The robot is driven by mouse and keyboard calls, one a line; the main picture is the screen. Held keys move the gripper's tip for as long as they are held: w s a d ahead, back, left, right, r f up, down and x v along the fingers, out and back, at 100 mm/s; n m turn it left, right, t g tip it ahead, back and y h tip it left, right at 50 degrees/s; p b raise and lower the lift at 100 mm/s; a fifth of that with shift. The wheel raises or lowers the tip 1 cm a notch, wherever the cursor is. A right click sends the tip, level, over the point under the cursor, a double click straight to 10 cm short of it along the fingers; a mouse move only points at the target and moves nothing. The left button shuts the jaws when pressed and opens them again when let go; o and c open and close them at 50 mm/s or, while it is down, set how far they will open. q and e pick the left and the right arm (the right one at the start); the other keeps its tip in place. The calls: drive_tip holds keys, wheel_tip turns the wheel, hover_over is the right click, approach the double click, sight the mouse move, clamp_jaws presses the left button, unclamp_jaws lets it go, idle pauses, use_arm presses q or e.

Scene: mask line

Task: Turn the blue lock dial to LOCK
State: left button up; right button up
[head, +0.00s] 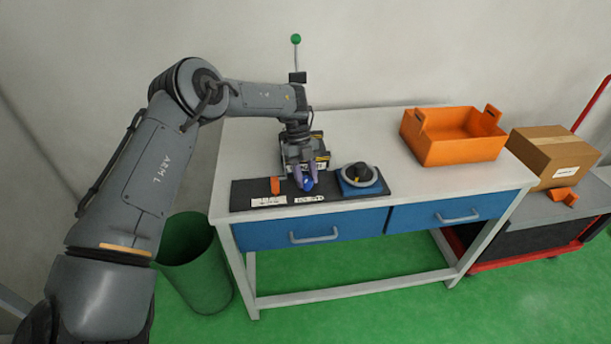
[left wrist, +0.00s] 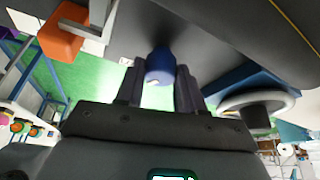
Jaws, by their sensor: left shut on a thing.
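The blue lock dial (head: 308,184) is on the black panel (head: 240,192) on the workbench. In the left wrist view the blue dial (left wrist: 160,66) sits between the two fingers. My left gripper (head: 304,180) is shut on the dial, with its fingers on either side of it; in the left wrist view the gripper (left wrist: 160,85) shows from close up. White label plates (head: 309,199) lie in front of the dial; their print is too small to read. Which way the dial points I cannot tell. My right gripper is in neither view.
A black knob with a grey ring (head: 360,174) on a blue base is to the right. An orange crate (head: 450,150) stands at the bench's right. A green bin (head: 195,265) is on the floor.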

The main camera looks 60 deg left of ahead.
use_arm(q)
drive_tip(key=shift+w+m+g+y, duration=0.1)
drive_tip(key=shift+m+g+y, duration=0.35)
drive_tip(key=shift+m, duration=1.15)
drive_tip(key=shift+g, duration=0.25)
drive_tip(key=o, duration=1)
drive_tip(key=shift+r, duration=0.1)
drive_tip(key=p+v, duration=0.1)
drive_tip(key=v, duration=0.4)
drive_tip(key=p+v, duration=0.1)
drive_tip(key=v, duration=0.4)
drive_tip(key=shift+a+r+p, duration=0.15)
drive_tip(key=shift+a+p, duration=0.15)
drive_tip(key=shift+p, duration=0.1)
